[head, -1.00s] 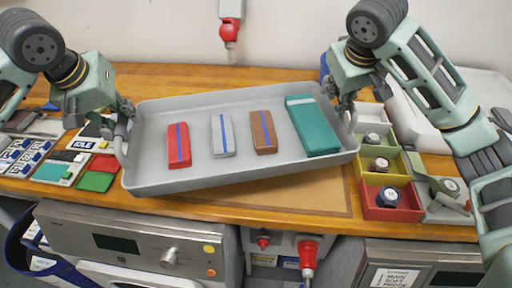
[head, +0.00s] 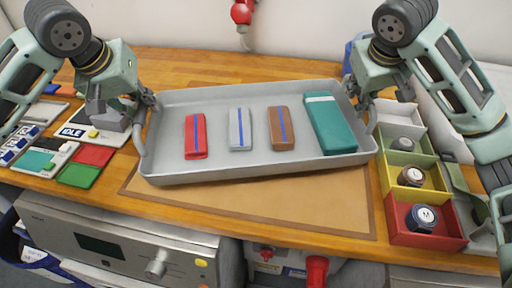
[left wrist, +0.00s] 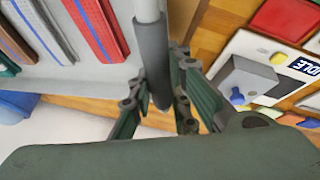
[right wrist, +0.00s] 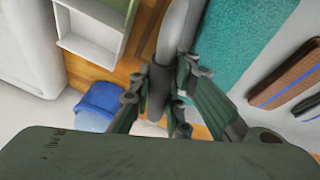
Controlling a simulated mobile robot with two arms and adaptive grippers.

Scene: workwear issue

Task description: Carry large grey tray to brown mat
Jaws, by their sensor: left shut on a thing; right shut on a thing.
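The large grey tray (head: 262,169) is in the middle of the head view, over the far part of the brown mat (head: 250,204). In it lie a red folded item (head: 195,137), a grey one (head: 240,130), a brown one (head: 281,128) and a larger teal one (head: 329,125). My left gripper (head: 148,103) is shut on the tray's left handle, which shows in the left wrist view (left wrist: 151,55). My right gripper (head: 357,97) is shut on the right handle, which shows in the right wrist view (right wrist: 172,35). Whether the tray touches the mat is hard to tell.
Right of the mat stand several small bins, including a red bin (head: 450,229) and a yellow bin (head: 398,171), with rolled items. Left lie a red card (head: 94,155), a green card (head: 79,174) and an IDLE sign (head: 73,131). The wooden table behind the tray is mostly clear.

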